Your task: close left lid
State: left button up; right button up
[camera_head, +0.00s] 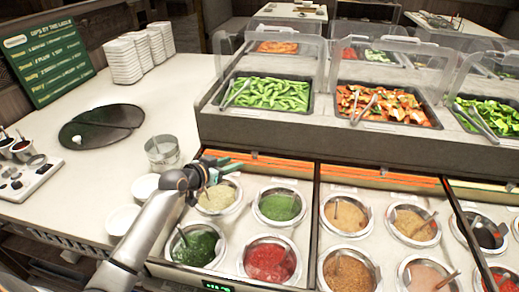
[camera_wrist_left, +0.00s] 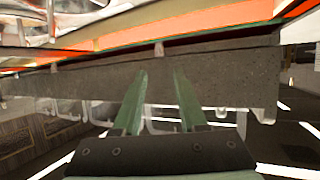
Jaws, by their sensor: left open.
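The left lid shows in the head view as an orange-edged strip (camera_head: 275,165) along the back of the left group of sauce wells, and those wells are uncovered. A small tab (camera_head: 253,155) stands on its edge. My left gripper (camera_head: 232,164) is open, near the left part of this strip, above the back-left well. In the left wrist view its two green fingers (camera_wrist_left: 160,75) are apart, in front of a dark speckled panel (camera_wrist_left: 75,85) with a small tab (camera_wrist_left: 158,48) on its upper edge. Nothing shows between the fingers. I cannot tell whether they touch the panel. My right gripper is not in view.
Open wells hold pale (camera_head: 216,198), green (camera_head: 279,207), dark green (camera_head: 196,248) and red (camera_head: 269,262) sauces, with utensils standing in several. Food trays (camera_head: 270,92) under clear guards rise behind. White bowls (camera_head: 124,219) and a metal cup (camera_head: 162,152) stand left of the wells.

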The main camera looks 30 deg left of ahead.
aim_at(253, 155)
pick_arm(q)
jog(key=b+x, duration=0.2)
jog(key=x, duration=1)
jog(key=shift+r, duration=0.1)
grip_shut()
dwell(1.4)
